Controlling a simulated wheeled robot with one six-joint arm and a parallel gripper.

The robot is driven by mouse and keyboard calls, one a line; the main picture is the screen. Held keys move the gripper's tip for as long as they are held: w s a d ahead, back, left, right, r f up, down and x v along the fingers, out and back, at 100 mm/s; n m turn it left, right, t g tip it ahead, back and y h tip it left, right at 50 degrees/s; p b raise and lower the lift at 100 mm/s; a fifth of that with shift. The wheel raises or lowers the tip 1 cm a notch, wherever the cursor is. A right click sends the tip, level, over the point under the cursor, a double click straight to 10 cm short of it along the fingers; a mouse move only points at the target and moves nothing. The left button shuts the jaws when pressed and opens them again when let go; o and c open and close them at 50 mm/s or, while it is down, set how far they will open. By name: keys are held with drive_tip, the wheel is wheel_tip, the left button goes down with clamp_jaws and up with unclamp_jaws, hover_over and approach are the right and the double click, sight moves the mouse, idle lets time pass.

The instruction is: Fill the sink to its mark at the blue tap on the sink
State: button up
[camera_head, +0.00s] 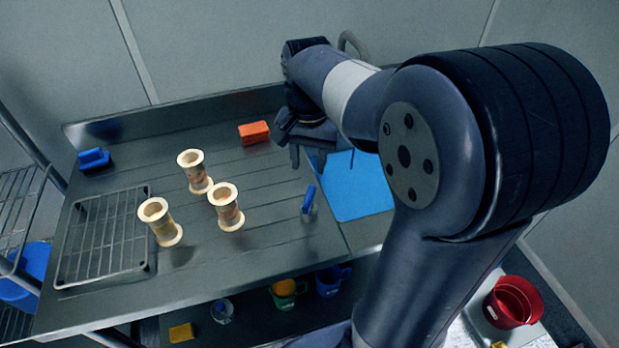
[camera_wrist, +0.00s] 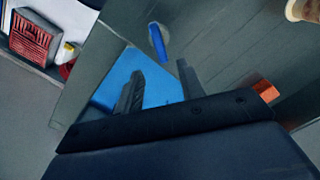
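A flat bright blue surface (camera_head: 362,190) is set in the steel counter right of my gripper; I cannot tell whether it is the sink's inside, water or a mat. It also shows in the wrist view (camera_wrist: 118,72), partly behind the fingers. A grey curved pipe (camera_head: 352,42), perhaps the tap's spout, rises behind my arm. No blue tap handle can be made out for sure, and my arm hides part of that area. My gripper (camera_head: 308,158) is above the counter at the blue surface's left edge. In the wrist view its fingers (camera_wrist: 160,82) are apart with nothing between them.
A small blue-handled item (camera_head: 309,200) stands on the counter (camera_head: 265,185). An orange block (camera_head: 254,132), several cream spools (camera_head: 194,172), a wire rack (camera_head: 105,238) and a blue sponge-like item (camera_head: 94,159) lie left. Cups (camera_head: 287,293) sit below; a red pot (camera_head: 512,302) is lower right.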

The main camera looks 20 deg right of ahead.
sight(309, 196)
wheel_tip(309, 196, down, 10)
drive_tip(key=shift+s+f, duration=0.15)
idle(0.3)
clamp_jaws()
